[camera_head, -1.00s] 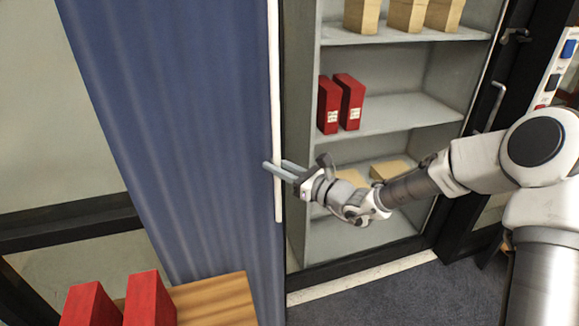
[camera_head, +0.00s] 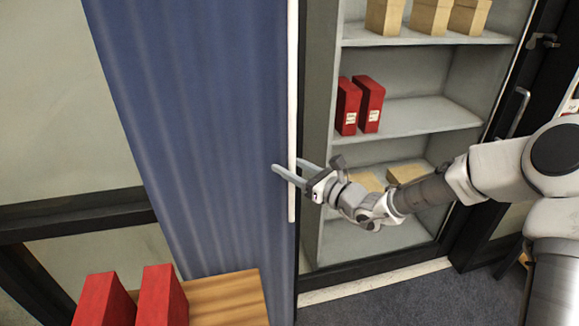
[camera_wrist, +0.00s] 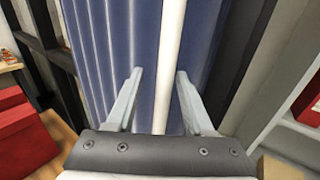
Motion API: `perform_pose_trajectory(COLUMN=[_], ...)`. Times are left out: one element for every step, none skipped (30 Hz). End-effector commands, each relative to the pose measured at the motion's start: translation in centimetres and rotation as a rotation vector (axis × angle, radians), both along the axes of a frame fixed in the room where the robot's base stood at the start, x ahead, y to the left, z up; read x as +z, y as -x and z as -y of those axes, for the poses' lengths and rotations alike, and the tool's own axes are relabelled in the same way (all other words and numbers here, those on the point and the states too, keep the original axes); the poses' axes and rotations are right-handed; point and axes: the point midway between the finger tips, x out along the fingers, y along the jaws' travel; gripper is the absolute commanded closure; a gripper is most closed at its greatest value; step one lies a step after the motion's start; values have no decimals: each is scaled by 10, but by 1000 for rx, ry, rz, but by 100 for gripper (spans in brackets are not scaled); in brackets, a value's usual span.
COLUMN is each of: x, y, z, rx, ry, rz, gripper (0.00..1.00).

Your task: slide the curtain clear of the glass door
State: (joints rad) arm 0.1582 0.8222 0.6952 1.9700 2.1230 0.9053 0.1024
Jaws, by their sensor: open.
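The blue curtain (camera_head: 200,120) hangs in folds at the left of the shelves, with a long white rod (camera_head: 292,90) hanging along its right edge. The dark-framed glass door (camera_head: 450,160) shows to the right of the curtain, with shelves visible through it. My gripper (camera_head: 289,167) reaches in from the right at the rod's lower part. In the wrist view its open fingers (camera_wrist: 160,78) lie one on each side of the white rod (camera_wrist: 170,45), with visible gaps. The curtain (camera_wrist: 110,50) lies behind the fingers.
Red boxes (camera_head: 162,298) stand on a wooden surface (camera_head: 230,298) at the lower left, below my gripper. A door handle (camera_head: 518,112) sticks out at the right. The shelves hold red boxes (camera_head: 369,104) and tan boxes (camera_head: 430,15). Dark carpet (camera_head: 390,300) lies clear in front.

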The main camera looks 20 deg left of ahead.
Motion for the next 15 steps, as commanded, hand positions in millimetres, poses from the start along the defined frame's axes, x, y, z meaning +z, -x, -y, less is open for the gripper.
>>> perform_pose_trajectory(x=[0,0,0,0,0,0,0,0,0,0,-1,0,0,0,0], y=[0,1,2,3,5,7,9,11,14,17,20,23,26,29,32], z=[3,5,8,12,16,23,29,35,44,52,59,68,75,82,91], rx=[-1,-2,-2,-2,-2,-3,-4,-5,-4,-5,-5,-5,-5,-5,-5], ry=[0,0,0,1,1,2,3,2,3,3,2,4,2,3,3], rz=[0,1,1,2,2,2,1,2,2,1,-1,1,0,1,1], gripper=[48,48,48,48,48,48,48,48,48,48,48,48,48,48,48])
